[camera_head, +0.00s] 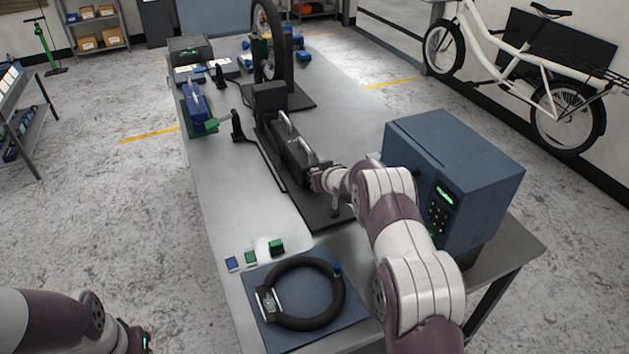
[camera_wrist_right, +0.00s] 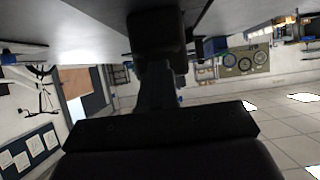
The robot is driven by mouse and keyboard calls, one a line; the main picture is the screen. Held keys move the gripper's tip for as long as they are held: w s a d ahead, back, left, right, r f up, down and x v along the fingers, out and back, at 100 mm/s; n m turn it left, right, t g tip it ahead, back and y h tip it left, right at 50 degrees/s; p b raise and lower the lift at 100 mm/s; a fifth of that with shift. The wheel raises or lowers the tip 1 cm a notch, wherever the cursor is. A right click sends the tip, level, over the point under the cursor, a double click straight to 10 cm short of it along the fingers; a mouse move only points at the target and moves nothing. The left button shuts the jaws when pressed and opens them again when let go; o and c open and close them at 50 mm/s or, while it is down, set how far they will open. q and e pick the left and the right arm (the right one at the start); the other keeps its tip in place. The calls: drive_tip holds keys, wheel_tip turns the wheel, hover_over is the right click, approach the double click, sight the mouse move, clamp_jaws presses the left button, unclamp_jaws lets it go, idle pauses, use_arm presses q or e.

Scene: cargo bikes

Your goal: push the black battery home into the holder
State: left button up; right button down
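The long black battery (camera_head: 291,151) lies on the black holder, with pale metal handles on top. The holder has an upright block (camera_head: 268,97) at its far end and a flat base plate (camera_head: 322,213) at its near end. I cannot tell whether a gap is left between the battery and the block. My right gripper (camera_head: 318,180) is at the battery's near end, touching or very close. In the right wrist view its fingers (camera_wrist_right: 156,85) form one narrow dark column, together, against a dark block. My left gripper (camera_head: 138,341) is low at the left, away from the table, its fingers unclear.
A blue box-shaped device (camera_head: 455,180) with a green display stands right of my right arm. A black ring-shaped lock (camera_head: 305,293) lies on a blue mat in front. Small blue and green blocks (camera_head: 250,257) lie beside it. A wheel (camera_head: 270,40) stands behind the holder.

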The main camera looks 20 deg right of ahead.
sight(312, 162)
drive_tip(key=shift+w+a+r+p, duration=0.1)
drive_tip(key=shift+w+p, duration=0.8)
drive_tip(key=shift+w, duration=0.15)
drive_tip(key=shift+w+a+r+p, duration=0.1)
drive_tip(key=shift+w+p, duration=0.75)
drive_tip(key=shift+w, duration=0.2)
drive_tip(key=shift+w+r+p, duration=0.1)
drive_tip(key=shift+w+p, duration=0.05)
drive_tip(key=shift+p, duration=0.15)
drive_tip(key=shift+r, duration=0.3)
drive_tip(key=shift+r+p, duration=0.1)
drive_tip(key=shift+p, duration=0.4)
drive_tip(key=shift+s, duration=0.4)
drive_tip(key=p+v, duration=0.1)
drive_tip(key=v, duration=0.2)
drive_tip(key=shift+s+r+p, duration=0.1)
drive_tip(key=shift+s+p, duration=0.05)
drive_tip(key=shift+p, duration=0.15)
drive_tip(key=shift+s+d+r, duration=0.1)
drive_tip(key=shift+s, duration=0.25)
